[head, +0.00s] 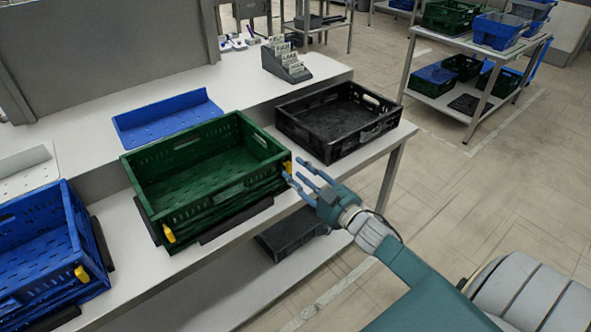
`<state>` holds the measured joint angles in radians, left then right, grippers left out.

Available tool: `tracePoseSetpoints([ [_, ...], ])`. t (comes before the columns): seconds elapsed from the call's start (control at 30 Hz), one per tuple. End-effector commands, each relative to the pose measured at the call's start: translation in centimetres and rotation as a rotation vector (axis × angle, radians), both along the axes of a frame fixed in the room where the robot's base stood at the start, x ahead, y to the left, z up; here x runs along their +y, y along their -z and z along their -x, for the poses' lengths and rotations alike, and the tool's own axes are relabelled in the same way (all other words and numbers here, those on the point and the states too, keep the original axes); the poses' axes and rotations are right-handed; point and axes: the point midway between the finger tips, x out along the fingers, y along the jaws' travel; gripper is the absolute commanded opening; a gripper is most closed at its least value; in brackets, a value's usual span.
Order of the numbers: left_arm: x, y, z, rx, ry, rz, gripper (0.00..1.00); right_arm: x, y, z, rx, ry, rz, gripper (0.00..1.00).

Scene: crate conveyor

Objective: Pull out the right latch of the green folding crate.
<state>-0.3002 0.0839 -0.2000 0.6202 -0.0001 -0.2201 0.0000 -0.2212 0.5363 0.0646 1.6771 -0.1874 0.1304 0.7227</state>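The green folding crate (205,212) stands open and empty on the white table in the middle left of the head view. Its yellow right latch (287,168) sits at the right end of the front side. A second yellow latch (169,233) is at the left end. My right gripper (296,172) is just right of the right latch, with its blue fingers spread and pointing at it. One fingertip is very close to the latch; I cannot tell whether they touch. The gripper looks open and empty. My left gripper is not in view.
A blue crate (80,285) with a yellow latch stands left of the green crate. A black crate (350,137) stands to its right. A blue tray (167,115) and a grey card holder (287,65) lie behind.

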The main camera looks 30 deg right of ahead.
Motion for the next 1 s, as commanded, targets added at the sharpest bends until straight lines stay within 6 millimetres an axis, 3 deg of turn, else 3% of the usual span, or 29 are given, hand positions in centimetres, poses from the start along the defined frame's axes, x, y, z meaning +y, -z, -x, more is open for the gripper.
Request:
tracePoseSetpoints([
  [0.13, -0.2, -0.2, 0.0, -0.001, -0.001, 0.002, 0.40, 0.1, 0.0, -1.3, 0.000, 0.001, -0.001, 0.38],
  [0.47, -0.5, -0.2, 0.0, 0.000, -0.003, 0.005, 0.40, 0.1, 0.1, -1.6, 0.001, 0.001, -0.001, 0.38],
  [0.67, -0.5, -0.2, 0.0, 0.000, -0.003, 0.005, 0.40, 0.1, 0.1, -1.6, 0.001, 0.001, -0.001, 0.00],
  [1.0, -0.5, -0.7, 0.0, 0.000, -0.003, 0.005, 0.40, 0.1, -0.1, -1.1, 0.003, 0.000, -0.001, 0.00],
])
